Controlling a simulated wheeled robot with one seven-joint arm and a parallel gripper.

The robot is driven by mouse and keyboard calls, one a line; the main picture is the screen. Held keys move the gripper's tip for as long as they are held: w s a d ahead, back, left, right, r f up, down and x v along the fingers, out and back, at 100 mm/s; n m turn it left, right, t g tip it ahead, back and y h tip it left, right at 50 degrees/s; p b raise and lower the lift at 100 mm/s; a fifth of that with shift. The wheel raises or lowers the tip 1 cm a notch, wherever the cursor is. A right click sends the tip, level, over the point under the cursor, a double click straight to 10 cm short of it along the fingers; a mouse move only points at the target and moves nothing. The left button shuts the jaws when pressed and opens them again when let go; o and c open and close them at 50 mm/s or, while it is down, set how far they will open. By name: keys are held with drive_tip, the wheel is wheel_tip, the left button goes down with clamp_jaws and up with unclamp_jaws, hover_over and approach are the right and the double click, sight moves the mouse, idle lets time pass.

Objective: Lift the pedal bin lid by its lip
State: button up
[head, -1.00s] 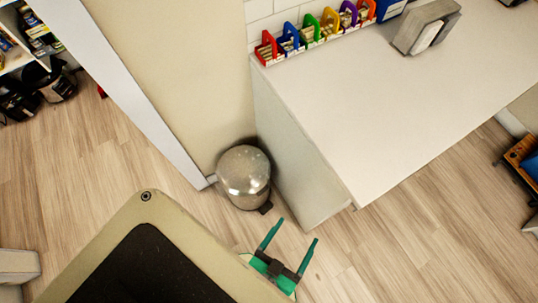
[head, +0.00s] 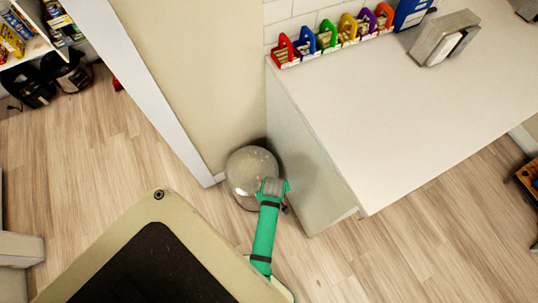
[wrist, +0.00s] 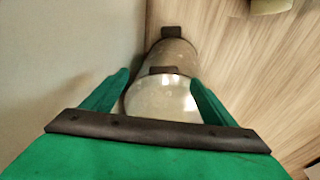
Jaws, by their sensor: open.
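The metal pedal bin (head: 243,172) stands on the floor in the corner between the beige wall and the white counter. Its domed, speckled lid looks closed. In the wrist view the lid (wrist: 162,98) lies ahead, with a dark lip (wrist: 164,71) at its far edge and the dark pedal (wrist: 171,32) beyond, at the foot of the bin body. My gripper (wrist: 160,85) is open, one green finger on each side of the lid in that picture. In the head view my gripper (head: 274,187) overlaps the lid's right side, its fingers mostly hidden. I cannot tell whether it touches the lid.
The white counter (head: 325,185) stands close on the bin's right, and the beige wall (head: 205,80) is behind it. Coloured holders (head: 330,38) and a metal dispenser (head: 445,38) stand on the counter. The wood floor (head: 130,150) is clear to the left.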

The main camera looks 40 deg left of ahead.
drive_tip(key=w+a+r+n+g+h, duration=0.1)
drive_tip(key=w+a+r+n+g, duration=0.1)
drive_tip(key=a+n, duration=0.15)
drive_tip(key=shift+m+h, duration=0.3)
drive_tip(key=shift+m, duration=0.15)
drive_tip(key=f, duration=1.1)
drive_tip(key=shift+a+f, duration=0.1)
drive_tip(key=shift+a, duration=0.25)
drive_tip(key=shift+c, duration=0.2)
